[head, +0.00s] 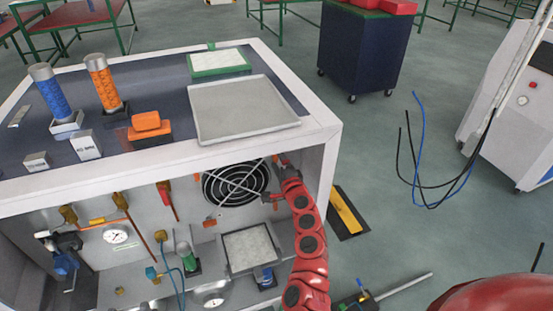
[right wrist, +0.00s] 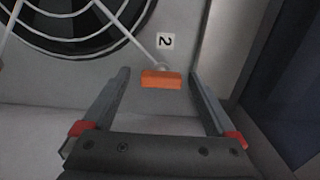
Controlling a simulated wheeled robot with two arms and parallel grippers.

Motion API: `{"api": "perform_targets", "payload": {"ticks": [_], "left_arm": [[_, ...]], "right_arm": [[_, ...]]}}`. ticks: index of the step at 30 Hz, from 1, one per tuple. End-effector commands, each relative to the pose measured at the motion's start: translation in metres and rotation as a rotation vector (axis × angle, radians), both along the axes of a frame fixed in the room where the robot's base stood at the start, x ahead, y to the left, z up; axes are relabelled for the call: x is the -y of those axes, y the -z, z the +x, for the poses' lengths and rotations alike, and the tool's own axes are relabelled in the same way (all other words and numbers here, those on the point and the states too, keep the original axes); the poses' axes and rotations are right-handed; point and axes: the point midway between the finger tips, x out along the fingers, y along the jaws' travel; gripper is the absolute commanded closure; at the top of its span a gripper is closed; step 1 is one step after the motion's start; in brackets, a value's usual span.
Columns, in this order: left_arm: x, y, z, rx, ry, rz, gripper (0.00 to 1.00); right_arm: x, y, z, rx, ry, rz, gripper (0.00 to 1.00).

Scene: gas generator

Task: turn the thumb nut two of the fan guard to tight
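The fan guard (head: 236,184), a round wire grille over a black fan, is on the generator's inner back wall. It also shows at upper left in the right wrist view (right wrist: 75,38). Thumb nut two (right wrist: 161,79), an orange bar at a guard spoke's end, is below a label reading 2 (right wrist: 165,41). My right gripper (right wrist: 160,82) is open, its fingers on either side of the nut, with gaps on both sides. In the head view my right gripper (head: 283,168) is at the guard's right edge and partly hides that area. My left gripper is not in view.
Other orange thumb nuts (head: 209,223) sit around the guard. A grey tray (head: 242,108), orange and blue cylinders stand on the cabinet top. The cabinet's right side wall (head: 327,170) is close beside my right arm. Gauges and valves fill the left of the compartment.

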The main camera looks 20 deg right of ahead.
Motion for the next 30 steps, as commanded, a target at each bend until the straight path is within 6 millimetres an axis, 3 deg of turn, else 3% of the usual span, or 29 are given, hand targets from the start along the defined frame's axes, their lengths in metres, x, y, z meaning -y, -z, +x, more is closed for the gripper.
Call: {"api": "perform_targets", "payload": {"ticks": [11, 30], "left_arm": [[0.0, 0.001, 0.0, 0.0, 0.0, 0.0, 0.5], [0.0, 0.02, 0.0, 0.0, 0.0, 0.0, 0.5]], "right_arm": [[0.001, -0.001, -0.011, 0.005, 0.002, 0.002, 0.07], [0.005, 0.002, -0.126, 0.001, 0.003, 0.001, 0.07]]}}
